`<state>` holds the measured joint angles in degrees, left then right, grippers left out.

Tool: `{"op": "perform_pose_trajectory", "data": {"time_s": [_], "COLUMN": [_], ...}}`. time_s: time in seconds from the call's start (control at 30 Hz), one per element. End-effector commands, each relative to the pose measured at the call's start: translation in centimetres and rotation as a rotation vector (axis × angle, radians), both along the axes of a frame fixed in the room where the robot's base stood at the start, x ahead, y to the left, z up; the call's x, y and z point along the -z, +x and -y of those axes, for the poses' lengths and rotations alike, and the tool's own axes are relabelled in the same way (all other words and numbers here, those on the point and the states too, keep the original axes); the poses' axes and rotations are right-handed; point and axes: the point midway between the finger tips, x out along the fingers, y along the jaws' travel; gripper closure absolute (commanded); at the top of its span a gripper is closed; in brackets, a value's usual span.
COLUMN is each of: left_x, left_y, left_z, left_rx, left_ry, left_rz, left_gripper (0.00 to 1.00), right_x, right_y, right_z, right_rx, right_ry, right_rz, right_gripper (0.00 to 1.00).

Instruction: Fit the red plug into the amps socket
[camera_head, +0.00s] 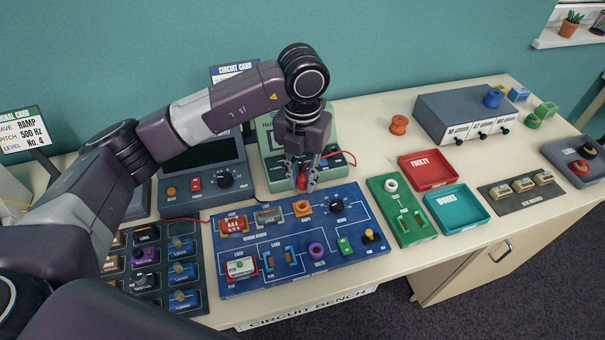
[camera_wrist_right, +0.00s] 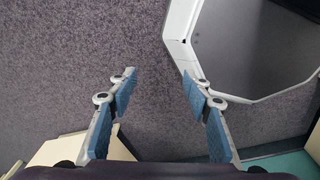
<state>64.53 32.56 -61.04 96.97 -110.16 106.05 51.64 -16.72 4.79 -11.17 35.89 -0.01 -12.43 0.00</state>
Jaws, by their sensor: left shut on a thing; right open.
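My left gripper (camera_head: 302,178) is shut on the red plug (camera_head: 303,182), just above the back edge of the blue circuit board (camera_head: 370,245). The fingers hide part of the plug. An orange socket (camera_head: 302,208) sits on the board just below the plug in the picture, and a purple socket (camera_head: 316,250) lies nearer the front. The plug shows apart from the orange socket. In the right wrist view my right gripper (camera_wrist_right: 158,85) is open and empty above the carpet.
A green meter (camera_head: 328,122) with a red lead stands behind the plug, partly hidden by my arm. A green module (camera_head: 400,210), red tray (camera_head: 428,170) and teal tray (camera_head: 457,208) lie to the right. A dark power unit (camera_head: 198,165) stands left.

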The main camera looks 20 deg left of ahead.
Motion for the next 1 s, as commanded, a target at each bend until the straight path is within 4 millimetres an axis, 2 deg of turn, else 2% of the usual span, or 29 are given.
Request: {"op": "perform_pose_trajectory", "data": {"time_s": [0.33,0.5,1.0], "left_x": [3.9,5.2,5.4], "left_y": [0.0,0.0,0.0], "left_z": [0.0,0.0,0.0], "left_rx": [0.000,0.000,0.001], "left_ry": [0.001,0.000,0.000], "left_rz": [0.000,0.000,0.000], "left_gripper": [1.00,1.00,1.00], "right_x": [2.5,3.6,3.8], "right_y": [-1.4,-1.6,-1.3], "right_z": [0.0,-0.1,-0.8], "right_rx": [-0.005,-0.006,-0.004], "right_ry": [-0.002,-0.001,0.009], "right_rz": [-0.021,-0.024,-0.019], "right_gripper": [0.55,0.55,0.55]}}
